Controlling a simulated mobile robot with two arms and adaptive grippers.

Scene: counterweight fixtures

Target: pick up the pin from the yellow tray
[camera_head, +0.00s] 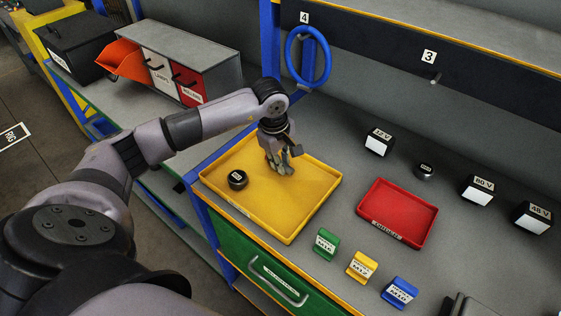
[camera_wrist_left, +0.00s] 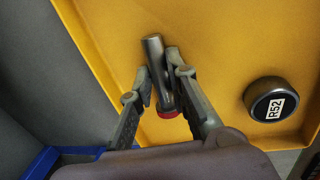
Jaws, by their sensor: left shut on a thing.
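The yellow tray (camera_head: 222,178) stands on the grey bench and shows close up in the left wrist view (camera_wrist_left: 225,40). My left gripper (camera_head: 283,168) is low over the far part of the tray, pointing down. In the left wrist view, the pin (camera_wrist_left: 154,55) is a grey metal cylinder with a red end, lying between the fingers of my left gripper (camera_wrist_left: 163,88). The fingers are shut on the pin. I cannot tell whether it still touches the tray floor. In the head view the pin is not clearly visible.
A red tray (camera_head: 397,212) stands to the right. Green (camera_head: 325,243), yellow (camera_head: 361,267) and blue (camera_head: 399,292) labelled blocks line the front. A blue ring (camera_head: 307,57) is behind.

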